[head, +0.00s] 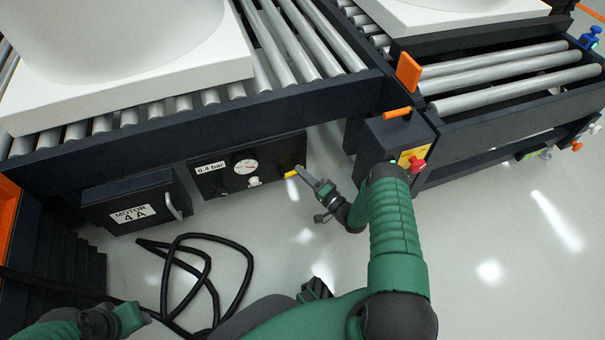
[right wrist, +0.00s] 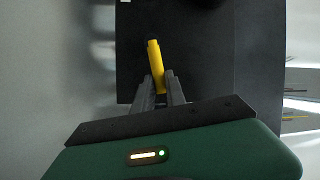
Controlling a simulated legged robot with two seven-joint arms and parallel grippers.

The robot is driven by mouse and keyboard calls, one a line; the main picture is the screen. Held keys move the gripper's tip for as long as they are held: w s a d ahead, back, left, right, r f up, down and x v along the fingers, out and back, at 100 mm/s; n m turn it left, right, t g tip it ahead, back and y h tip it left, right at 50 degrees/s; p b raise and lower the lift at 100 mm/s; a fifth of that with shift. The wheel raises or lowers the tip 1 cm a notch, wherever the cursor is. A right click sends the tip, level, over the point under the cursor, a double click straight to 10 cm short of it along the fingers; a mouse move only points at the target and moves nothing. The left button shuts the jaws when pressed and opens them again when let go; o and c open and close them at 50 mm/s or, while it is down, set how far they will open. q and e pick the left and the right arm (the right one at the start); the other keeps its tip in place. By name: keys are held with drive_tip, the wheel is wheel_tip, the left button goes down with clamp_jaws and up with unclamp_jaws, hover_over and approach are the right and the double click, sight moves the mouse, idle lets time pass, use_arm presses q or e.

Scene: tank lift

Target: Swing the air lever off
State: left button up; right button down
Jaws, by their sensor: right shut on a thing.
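The yellow air lever (head: 290,174) sits at the right end of the dark air panel (head: 221,183), below the roller conveyor. My right gripper (head: 299,170) reaches it from the right and is shut on its outer end. In the right wrist view the yellow lever (right wrist: 154,58) stands out between my two fingers (right wrist: 161,90), tilted slightly with its far end to the left. The fingers hide part of its near end. My left gripper (head: 140,317) is low at the left, away from the panel, and its jaws are not clear.
The panel has a round gauge (head: 246,166) and a "0.4 bar" label (head: 210,168). A "MOTOR 4 A" box (head: 134,202) is to its left. A black hose (head: 207,277) loops on the floor. A control box (head: 400,140) with a red button (head: 417,164) stands close above my right arm.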

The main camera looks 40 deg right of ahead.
drive_tip(key=shift+d+f, duration=0.1)
drive_tip(key=shift+d, duration=0.1)
drive_tip(key=c, duration=1.4)
unclamp_jaws()
drive_tip(key=shift+o, duration=0.2)
drive_tip(key=s+d+f+p, duration=0.1)
drive_tip(key=s+p, duration=0.6)
drive_tip(key=s, duration=0.9)
drive_tip(key=shift+s+d+f, duration=0.35)
drive_tip(key=shift+d+f, duration=0.05)
drive_tip(key=shift+d, duration=0.25)
